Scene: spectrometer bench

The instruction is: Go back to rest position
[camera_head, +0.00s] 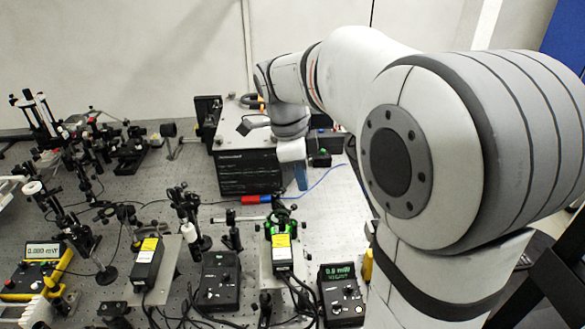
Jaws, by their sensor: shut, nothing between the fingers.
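My arm reaches from the right side over the bench toward the back middle. My gripper (301,178) is small in the picture, below the wrist, pointing down just right of the black box (250,171). Its fingers look shut and nothing shows between them. It is hard to tell how high it is above the bench top.
The perforated bench (325,221) is crowded with optical mounts at the left (85,150). Meters (342,294) and (218,280) and yellow-labelled laser units (147,262) stand in front. Cables run between them.

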